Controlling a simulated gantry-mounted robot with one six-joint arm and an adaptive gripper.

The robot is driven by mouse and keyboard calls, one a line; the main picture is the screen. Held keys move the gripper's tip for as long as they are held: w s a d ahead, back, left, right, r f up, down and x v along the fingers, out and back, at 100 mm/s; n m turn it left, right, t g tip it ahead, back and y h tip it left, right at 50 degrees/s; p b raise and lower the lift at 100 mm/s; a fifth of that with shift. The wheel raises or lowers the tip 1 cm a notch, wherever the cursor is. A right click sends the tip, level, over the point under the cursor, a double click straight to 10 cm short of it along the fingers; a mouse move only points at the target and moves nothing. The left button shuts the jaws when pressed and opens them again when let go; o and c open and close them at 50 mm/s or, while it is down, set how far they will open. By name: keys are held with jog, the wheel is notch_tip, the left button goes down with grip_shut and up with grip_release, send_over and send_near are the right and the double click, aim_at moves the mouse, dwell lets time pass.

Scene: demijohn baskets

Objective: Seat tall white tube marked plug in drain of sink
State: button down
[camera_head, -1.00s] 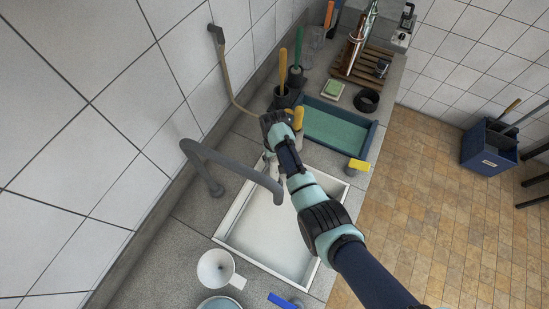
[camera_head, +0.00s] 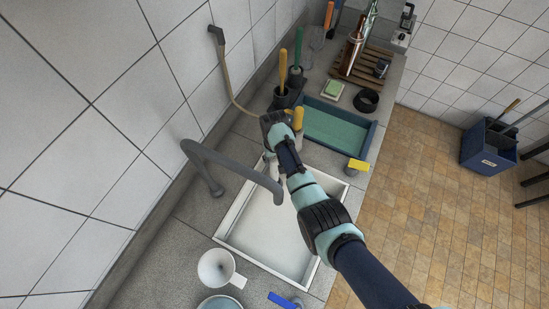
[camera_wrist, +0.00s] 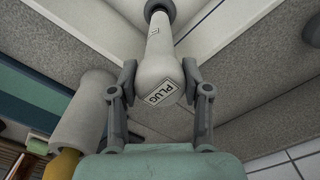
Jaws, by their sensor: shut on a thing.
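The tall white tube marked PLUG (camera_wrist: 158,62) is held between the two fingers of my gripper (camera_wrist: 163,85), which are shut on its wide labelled end. Its narrower neck points away from the gripper and meets a dark round part (camera_wrist: 158,10) at the top of the wrist view. I cannot tell whether that part is the tube's stopper or the drain. In the head view my gripper (camera_head: 272,168) is over the far end of the white sink (camera_head: 228,232). My arm hides most of the tube there, and I cannot make out the drain.
A grey faucet (camera_head: 225,160) arches over the sink's left side. A yellow-topped white cylinder (camera_wrist: 82,115) stands close to the gripper. A blue tray (camera_head: 372,137) lies beyond the sink. A white funnel-like item (camera_head: 215,268) and a blue-handled item (camera_head: 283,300) are at the near end.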

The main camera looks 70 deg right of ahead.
jog(key=shift+f+b, duration=1.45)
jog(key=shift+f, duration=0.4)
jog(key=shift+c, duration=2.2)
grip_release()
notch_tip(320, 180, up, 12)
jog(key=shift+r, duration=0.1)
